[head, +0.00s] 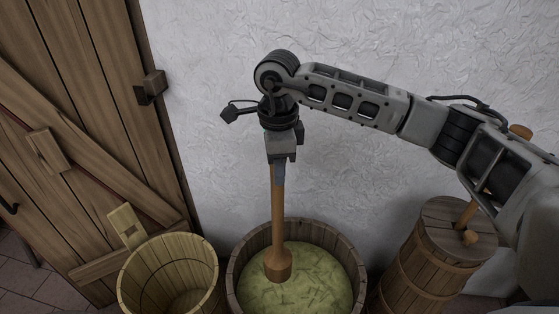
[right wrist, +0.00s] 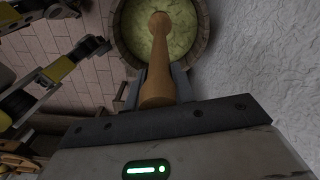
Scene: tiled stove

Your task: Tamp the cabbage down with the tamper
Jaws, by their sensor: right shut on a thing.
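The wooden tamper (head: 278,215) stands upright with its thick head in the tub, at the left of the shredded cabbage. Whether its head presses into the cabbage or only touches it, I cannot tell. The pale green cabbage (head: 315,283) fills much of the wooden tub (head: 352,262). My right gripper (head: 279,165) is shut on the top of the tamper's handle, above the tub. In the right wrist view the tamper (right wrist: 160,65) runs from between the fingers (right wrist: 158,88) toward the cabbage (right wrist: 187,38). My left gripper does not show in the head view.
An empty-looking wooden bucket (head: 130,276) with a tall handle stave stands left of the tub. A lidded wooden churn or barrel (head: 425,265) with a stick stands to the right. A white rough wall (head: 215,60) is close behind, and a plank door (head: 75,110) is at left.

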